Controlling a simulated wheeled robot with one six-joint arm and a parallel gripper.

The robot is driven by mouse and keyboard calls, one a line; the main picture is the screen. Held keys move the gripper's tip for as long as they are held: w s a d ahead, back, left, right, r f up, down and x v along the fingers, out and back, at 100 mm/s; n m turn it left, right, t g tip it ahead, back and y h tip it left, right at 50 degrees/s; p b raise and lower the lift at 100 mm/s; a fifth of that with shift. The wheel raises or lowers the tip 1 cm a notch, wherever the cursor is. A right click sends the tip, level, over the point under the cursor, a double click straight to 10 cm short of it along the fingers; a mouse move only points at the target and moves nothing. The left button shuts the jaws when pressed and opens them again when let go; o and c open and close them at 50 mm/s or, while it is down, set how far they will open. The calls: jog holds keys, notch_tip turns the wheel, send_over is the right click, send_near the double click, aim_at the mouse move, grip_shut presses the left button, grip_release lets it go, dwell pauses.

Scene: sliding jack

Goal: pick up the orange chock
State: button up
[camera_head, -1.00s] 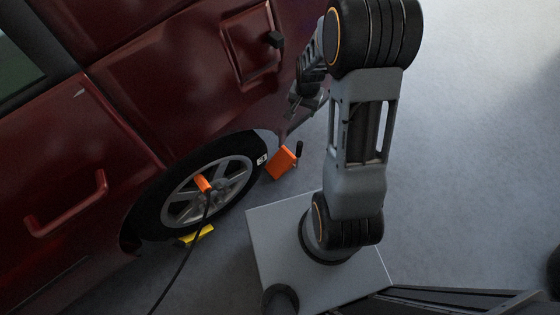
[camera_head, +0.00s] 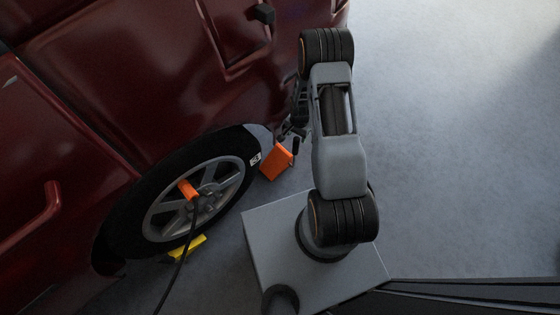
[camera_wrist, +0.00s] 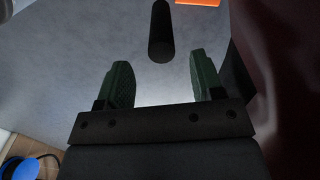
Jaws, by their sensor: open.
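The orange chock (camera_head: 275,160) sits on the floor against the right side of the car wheel in the head view. A short black handle (camera_head: 295,145) stands up at its right side. In the wrist view, a corner of the chock (camera_wrist: 198,2) shows at the top edge, and the black handle (camera_wrist: 161,32) hangs in view beyond the fingertips. My gripper (camera_wrist: 163,80) is open, with its two green pads apart and nothing between them. In the head view my gripper is near the handle, partly hidden by my arm.
The dark red car (camera_head: 150,80) and its wheel (camera_head: 200,198) stand close at the left. An orange tool with a cable (camera_head: 187,190) is at the hub. A yellow piece (camera_head: 187,248) lies below the wheel. Open floor (camera_head: 460,150) lies to the right.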

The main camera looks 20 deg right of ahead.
aim_at(297, 139)
jog(key=shift+f+b, duration=1.2)
jog(key=shift+f, duration=1.7)
jog(key=shift+c, duration=0.2)
jog(key=shift+w+r, duration=0.1)
grip_shut()
